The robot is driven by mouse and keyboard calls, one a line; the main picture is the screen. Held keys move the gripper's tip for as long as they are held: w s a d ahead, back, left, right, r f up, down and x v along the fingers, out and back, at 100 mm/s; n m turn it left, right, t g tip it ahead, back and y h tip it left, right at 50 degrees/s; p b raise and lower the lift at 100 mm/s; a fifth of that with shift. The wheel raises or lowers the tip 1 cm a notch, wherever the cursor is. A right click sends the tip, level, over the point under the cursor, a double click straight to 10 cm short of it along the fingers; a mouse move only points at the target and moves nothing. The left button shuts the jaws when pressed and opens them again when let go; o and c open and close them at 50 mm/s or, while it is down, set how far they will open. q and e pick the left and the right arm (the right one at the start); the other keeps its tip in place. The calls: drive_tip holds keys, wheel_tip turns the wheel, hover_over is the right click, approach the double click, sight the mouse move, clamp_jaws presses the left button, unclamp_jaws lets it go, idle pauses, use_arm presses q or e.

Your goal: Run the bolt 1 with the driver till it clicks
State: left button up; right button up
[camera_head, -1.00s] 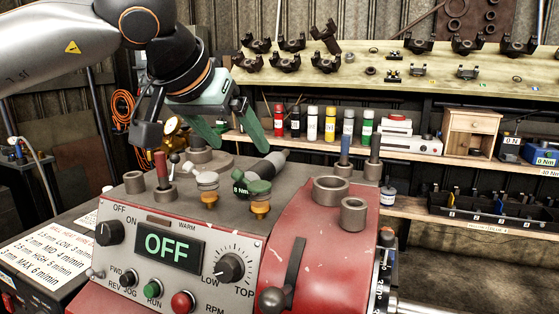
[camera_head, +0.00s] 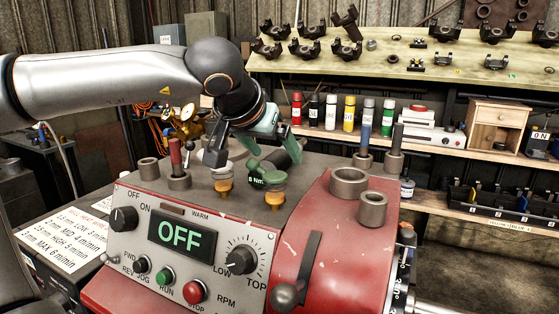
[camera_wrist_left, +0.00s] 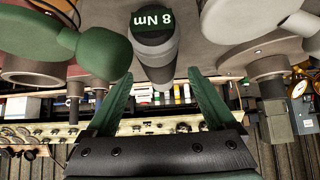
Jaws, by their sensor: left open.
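The driver (camera_head: 286,157), grey and black with a green "8 Nm" label, lies on top of the lathe headstock behind the control panel. In the left wrist view the driver (camera_wrist_left: 155,55) points toward the gap between my fingers. My left gripper (camera_head: 270,152) is open and close above the driver, partly covering it. In the left wrist view its two green fingers (camera_wrist_left: 160,90) are spread, with nothing held between them. I cannot make out bolt 1. My right gripper is not in view.
A red-handled tool (camera_head: 176,155) stands at left. The red cover (camera_head: 325,235) carries a lever. Shelves behind hold bottles (camera_head: 349,113) and yokes (camera_head: 345,50).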

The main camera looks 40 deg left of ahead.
use_arm(q)
drive_tip(key=x, duration=0.2)
drive_tip(key=shift+w+f, duration=0.2)
clamp_jaws()
idle(0.6)
drive_tip(key=shift+r, duration=0.15)
